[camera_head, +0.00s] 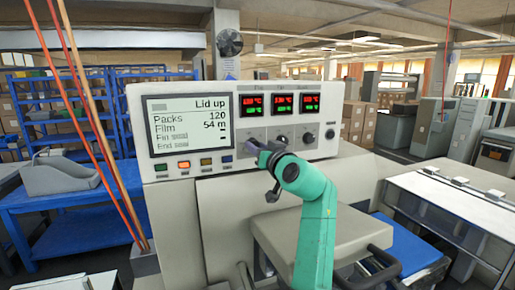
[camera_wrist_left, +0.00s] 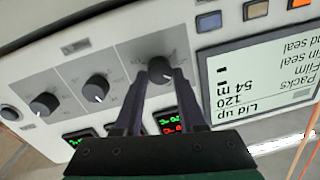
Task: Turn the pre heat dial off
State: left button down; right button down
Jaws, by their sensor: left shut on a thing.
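The machine's control panel (camera_head: 236,163) carries a row of three dials under three red and green temperature displays (camera_head: 283,104). My left gripper (camera_head: 262,150) is at the leftmost dial, the one nearest the screen, and hides much of it in the head view. In the left wrist view, which shows the panel upside down, the two fingers (camera_wrist_left: 160,78) are shut on that dial (camera_wrist_left: 160,69), one on each side. The middle dial (camera_wrist_left: 96,88) and the far dial (camera_wrist_left: 44,103) are free. The dial labels are too small to read. My right gripper is not in view.
The panel screen (camera_head: 190,122) reads "Lid up", Packs 120, Film 54 m. Several coloured buttons (camera_head: 184,164) sit below it. A black knob (camera_head: 330,134) is at the panel's right end. A grey lid with a dark handle (camera_head: 375,262) lies below my arm.

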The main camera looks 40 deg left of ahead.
pick_arm(q)
jog(key=n+b, duration=0.5)
jog(key=n, duration=0.1)
jog(key=n+b, duration=0.5)
jog(key=n, duration=0.2)
jog(key=shift+s+r+h, duration=0.15)
jog(key=shift+h, duration=0.25)
jog(key=shift+r+n, duration=0.1)
jog(key=shift+n, duration=0.3)
jog(key=shift+c, duration=2.4)
grip_release()
jog(key=shift+a, duration=0.1)
jog(key=f+b+v, duration=0.1)
jog(key=b+v, duration=0.4)
jog(key=v, duration=0.9)
jog(key=shift+r, duration=0.2)
